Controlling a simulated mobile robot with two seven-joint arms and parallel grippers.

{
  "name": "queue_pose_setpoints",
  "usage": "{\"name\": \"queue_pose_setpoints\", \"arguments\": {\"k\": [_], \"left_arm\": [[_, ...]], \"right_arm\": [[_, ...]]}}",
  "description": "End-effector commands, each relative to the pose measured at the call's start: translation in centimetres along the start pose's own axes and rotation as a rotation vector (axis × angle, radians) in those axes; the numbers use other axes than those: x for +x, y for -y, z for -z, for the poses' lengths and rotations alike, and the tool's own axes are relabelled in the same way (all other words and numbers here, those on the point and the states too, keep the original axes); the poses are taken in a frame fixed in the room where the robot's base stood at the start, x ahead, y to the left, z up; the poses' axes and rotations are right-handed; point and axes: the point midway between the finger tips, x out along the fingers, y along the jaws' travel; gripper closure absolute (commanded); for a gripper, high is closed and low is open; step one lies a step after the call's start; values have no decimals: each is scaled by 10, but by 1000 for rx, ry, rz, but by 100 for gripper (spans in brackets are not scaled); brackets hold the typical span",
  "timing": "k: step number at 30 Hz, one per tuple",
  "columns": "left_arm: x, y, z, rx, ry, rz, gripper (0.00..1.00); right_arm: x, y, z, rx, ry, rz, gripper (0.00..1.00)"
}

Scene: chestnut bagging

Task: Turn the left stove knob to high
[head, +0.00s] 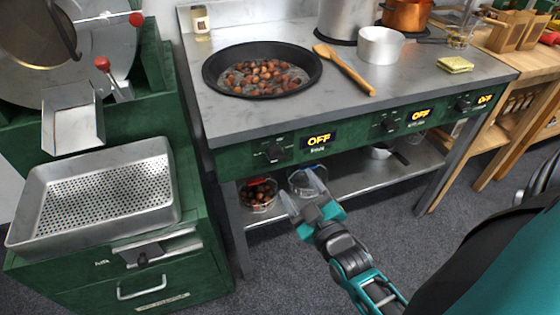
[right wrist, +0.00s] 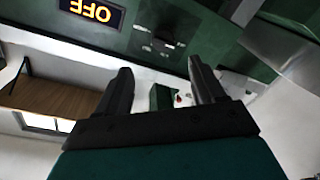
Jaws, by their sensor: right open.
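The left stove knob (head: 274,153) is a dark round knob on the green front panel, left of the leftmost display (head: 319,139), which reads OFF in lit yellow letters. My right gripper (head: 303,193) is below and slightly right of this knob, in front of the lower shelf, apart from the panel. Its two fingers are spread with nothing between them. In the right wrist view the open right gripper (right wrist: 162,72) points toward the panel, with a dark knob (right wrist: 167,36) beyond the fingertips and an inverted OFF display (right wrist: 92,11) at upper left. My left gripper is not in view.
A black pan (head: 214,77) of chestnuts with a wooden spoon (head: 345,70) beside it stands on the stove top. Two more knobs and OFF displays are further right. Bowls (head: 258,204) sit on the lower shelf. A green cabinet with a perforated tray (head: 165,190) stands left.

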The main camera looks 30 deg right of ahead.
Motion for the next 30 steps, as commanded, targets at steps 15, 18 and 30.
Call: {"name": "queue_pose_setpoints", "arguments": {"k": [15,18,30], "left_arm": [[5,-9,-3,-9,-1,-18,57],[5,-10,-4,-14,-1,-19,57],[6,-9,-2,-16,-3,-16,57]], "right_arm": [[92,0,-1,1,0,0,32],[99,0,0,1,0,0,32],[103,0,0,1,1,2,34]]}}
